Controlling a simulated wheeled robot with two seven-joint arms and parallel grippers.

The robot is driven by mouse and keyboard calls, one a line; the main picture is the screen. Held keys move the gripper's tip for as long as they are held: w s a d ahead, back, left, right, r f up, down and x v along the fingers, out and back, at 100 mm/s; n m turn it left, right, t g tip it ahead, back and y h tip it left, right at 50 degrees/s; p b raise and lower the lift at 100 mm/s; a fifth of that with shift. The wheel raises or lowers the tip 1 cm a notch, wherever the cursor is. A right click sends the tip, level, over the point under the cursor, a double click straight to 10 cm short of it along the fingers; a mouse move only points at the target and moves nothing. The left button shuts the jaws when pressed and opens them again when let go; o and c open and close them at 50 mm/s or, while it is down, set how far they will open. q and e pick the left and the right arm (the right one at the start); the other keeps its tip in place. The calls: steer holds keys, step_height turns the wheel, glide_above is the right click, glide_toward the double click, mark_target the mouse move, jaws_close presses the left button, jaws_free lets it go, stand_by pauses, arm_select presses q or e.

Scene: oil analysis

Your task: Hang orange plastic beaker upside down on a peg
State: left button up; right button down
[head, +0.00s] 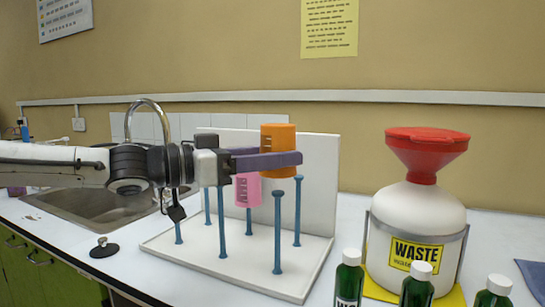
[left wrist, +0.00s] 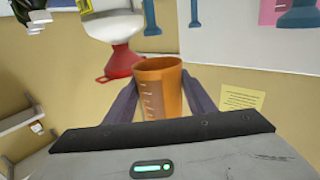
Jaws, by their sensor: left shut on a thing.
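The orange plastic beaker (head: 278,138) is held in the air above the white peg rack (head: 185,262). It also shows in the left wrist view (left wrist: 160,88); that picture is upside down, and the beaker's open mouth faces down. My left gripper (head: 285,157) is shut on the beaker, with its purple fingers on either side. The blue front right peg (head: 278,235) stands below the beaker, its top close under it in the head view; I cannot tell whether they line up in depth. A pink beaker (head: 248,190) hangs on another peg. My right gripper is not in view.
A white waste bottle with a red funnel (head: 427,142) stands right of the rack. Several green bottles (head: 417,285) stand at the front right. A sink (head: 85,203) with a tap is at the left. Other blue pegs (head: 222,225) stand upright and bare.

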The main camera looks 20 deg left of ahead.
mark_target(274, 192)
arm_select(q)
steer(key=shift+f, duration=0.1)
steer(key=shift+f+b, duration=1.65)
steer(key=shift+f, duration=0.1)
steer(key=shift+f+b, duration=0.7)
steer(key=shift+f, duration=0.1)
steer(key=shift+f+b, duration=0.6)
steer(key=shift+f, duration=0.1)
steer(key=shift+f, duration=0.1)
steer(key=shift+s+a+f+b, duration=0.1)
steer(key=shift+s+f+b, duration=0.1)
steer(key=shift+f+b, duration=0.95)
steer(key=shift+s+a+f+b, duration=0.1)
steer(key=shift+s+f+b, duration=0.1)
steer(key=shift+f+b, duration=0.95)
steer(key=shift+r, duration=0.1)
